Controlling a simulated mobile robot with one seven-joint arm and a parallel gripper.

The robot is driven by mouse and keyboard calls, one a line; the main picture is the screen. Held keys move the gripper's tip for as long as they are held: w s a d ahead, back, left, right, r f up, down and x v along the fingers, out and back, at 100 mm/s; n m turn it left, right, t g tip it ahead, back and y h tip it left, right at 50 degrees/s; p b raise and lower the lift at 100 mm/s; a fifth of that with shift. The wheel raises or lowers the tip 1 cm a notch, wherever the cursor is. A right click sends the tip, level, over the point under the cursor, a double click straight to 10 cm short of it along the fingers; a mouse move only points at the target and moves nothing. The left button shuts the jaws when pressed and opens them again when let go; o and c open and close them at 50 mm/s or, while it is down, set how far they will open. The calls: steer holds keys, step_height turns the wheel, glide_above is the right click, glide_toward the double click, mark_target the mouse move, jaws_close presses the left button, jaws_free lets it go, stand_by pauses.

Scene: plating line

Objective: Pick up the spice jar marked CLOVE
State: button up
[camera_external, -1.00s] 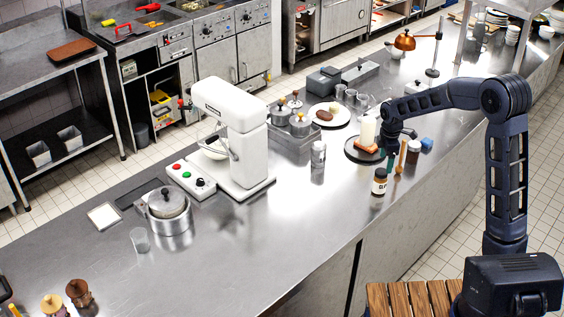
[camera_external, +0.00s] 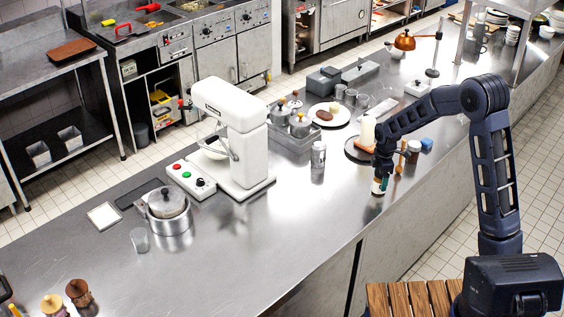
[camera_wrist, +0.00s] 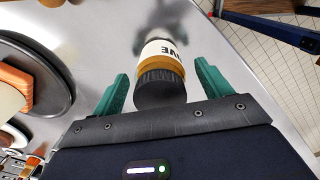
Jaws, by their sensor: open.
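The spice jar (camera_wrist: 160,68) has a black ribbed lid, amber body and a white label whose visible letters end in "VE" in the wrist view. It stands between the two green fingers of my gripper (camera_wrist: 159,88), with a gap showing on each side. My gripper is open. In the external view my gripper (camera_external: 380,185) is down over the jar near the counter's front edge, and hides most of the jar.
A dark plate (camera_external: 357,156) with a white cylinder (camera_external: 368,131) lies just behind my gripper. A brown jar (camera_external: 413,151) and a blue block (camera_external: 427,144) stand to its right. A clear shaker (camera_external: 318,156) stands to the left.

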step_height(320, 180, down, 2)
steer(key=shift+f, duration=0.25)
steer(key=c, duration=1.2)
